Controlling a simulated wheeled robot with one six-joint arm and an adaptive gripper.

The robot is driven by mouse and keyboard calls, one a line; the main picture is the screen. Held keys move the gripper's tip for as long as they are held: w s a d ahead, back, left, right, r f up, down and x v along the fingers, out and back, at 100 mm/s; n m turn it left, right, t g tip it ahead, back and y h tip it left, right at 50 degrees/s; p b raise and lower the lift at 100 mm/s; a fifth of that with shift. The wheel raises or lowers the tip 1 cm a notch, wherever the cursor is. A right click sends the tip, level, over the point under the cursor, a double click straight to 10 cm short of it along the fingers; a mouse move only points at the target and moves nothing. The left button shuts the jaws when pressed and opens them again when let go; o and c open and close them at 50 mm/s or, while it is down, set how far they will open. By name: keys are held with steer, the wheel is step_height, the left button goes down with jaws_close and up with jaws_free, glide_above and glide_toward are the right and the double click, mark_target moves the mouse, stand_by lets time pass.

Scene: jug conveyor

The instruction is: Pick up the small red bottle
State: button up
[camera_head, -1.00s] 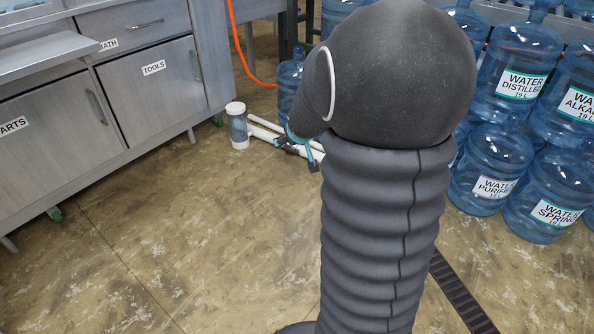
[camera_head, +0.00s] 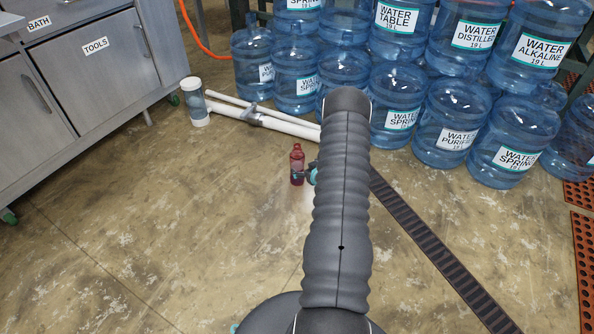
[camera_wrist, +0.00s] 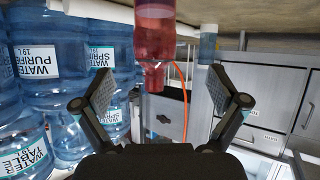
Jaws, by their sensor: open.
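The small red bottle (camera_head: 297,163) stands upright on the floor in the head view, just left of my arm. A dark and teal part of my gripper (camera_head: 306,175) shows at its lower right, low near the floor; the arm hides the rest. In the wrist view, which is upside down, the red bottle (camera_wrist: 155,45) is at top centre, its neck pointing down in the picture. My gripper (camera_wrist: 162,102) is open, one finger on each side of the bottle's line. I cannot tell whether the bottle is between the fingertips or just beyond them.
Several large blue water jugs (camera_head: 447,123) are stacked at the back right. Metal cabinets (camera_head: 95,65) stand left.

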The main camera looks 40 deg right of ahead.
step_height(320, 180, down, 7)
steer(key=s+t, duration=0.1)
steer(key=s, duration=0.2)
steer(key=b+x, duration=0.2)
steer(key=x, duration=1.1)
steer(key=shift+w+d+f, duration=0.2)
steer(key=shift+w, duration=0.05)
steer(key=shift+c, duration=0.3)
steer(key=c, duration=1.5)
steer(key=shift+r, duration=0.1)
